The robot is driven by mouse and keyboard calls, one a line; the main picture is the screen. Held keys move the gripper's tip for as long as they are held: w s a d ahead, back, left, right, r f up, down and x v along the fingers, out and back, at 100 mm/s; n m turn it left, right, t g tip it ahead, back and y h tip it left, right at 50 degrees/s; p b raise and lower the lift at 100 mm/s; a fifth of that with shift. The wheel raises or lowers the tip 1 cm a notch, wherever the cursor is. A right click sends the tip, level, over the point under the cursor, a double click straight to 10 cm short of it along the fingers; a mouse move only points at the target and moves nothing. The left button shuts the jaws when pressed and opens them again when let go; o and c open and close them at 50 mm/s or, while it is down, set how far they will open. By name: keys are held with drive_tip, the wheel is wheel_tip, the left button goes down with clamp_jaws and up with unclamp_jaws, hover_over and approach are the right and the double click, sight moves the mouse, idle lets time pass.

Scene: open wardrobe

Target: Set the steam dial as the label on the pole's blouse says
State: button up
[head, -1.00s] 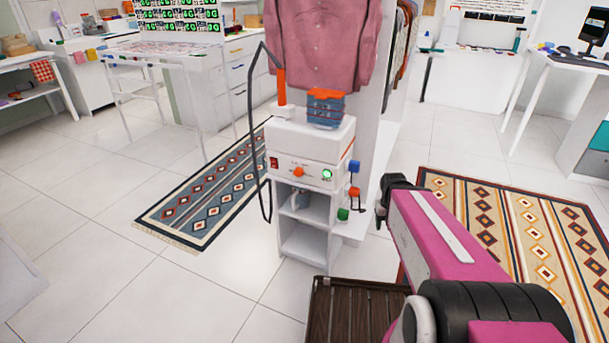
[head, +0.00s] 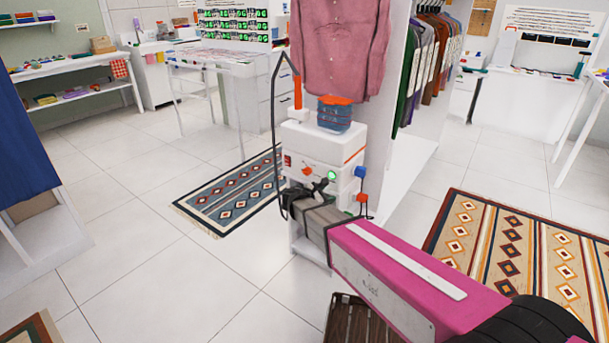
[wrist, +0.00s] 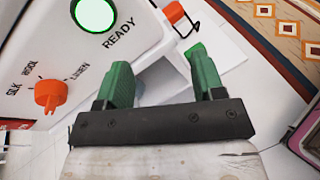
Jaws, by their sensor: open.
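The pink blouse (head: 338,45) hangs on the pole above the white steamer (head: 325,142); I see no readable label on it. The orange steam dial (wrist: 48,93) is on the steamer's front panel, with SILK, WOOL and LINEN printed around it. I cannot tell which word it points at. It also shows in the head view (head: 307,170). A lit green READY light (wrist: 93,13) is on the same panel. My gripper (wrist: 160,75) is open and empty in front of the panel, with the dial outside its fingers, to their left in the wrist view.
A blue tank with an orange cap (head: 334,114) is on top of the steamer. A dark hose (head: 275,110) runs along its left. A slatted wooden crate (head: 350,320) is on the floor below my arm.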

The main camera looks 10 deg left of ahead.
sight(304, 173)
drive_tip(key=s+a+r+n+t+y, duration=0.1)
drive_tip(key=a+n+t, duration=0.2)
drive_tip(key=a, duration=0.4)
drive_tip(key=s+a+r+n+t+y, duration=0.15)
drive_tip(key=a+n, duration=0.25)
drive_tip(key=a, duration=0.4)
drive_tip(key=shift+t+h, duration=0.25)
drive_tip(key=shift+h, duration=0.1)
drive_tip(key=x, duration=1.1)
drive_tip(key=shift+w+r, duration=0.15)
drive_tip(key=shift+w, duration=0.25)
drive_tip(key=shift+d, duration=0.1)
drive_tip(key=c, duration=0.9)
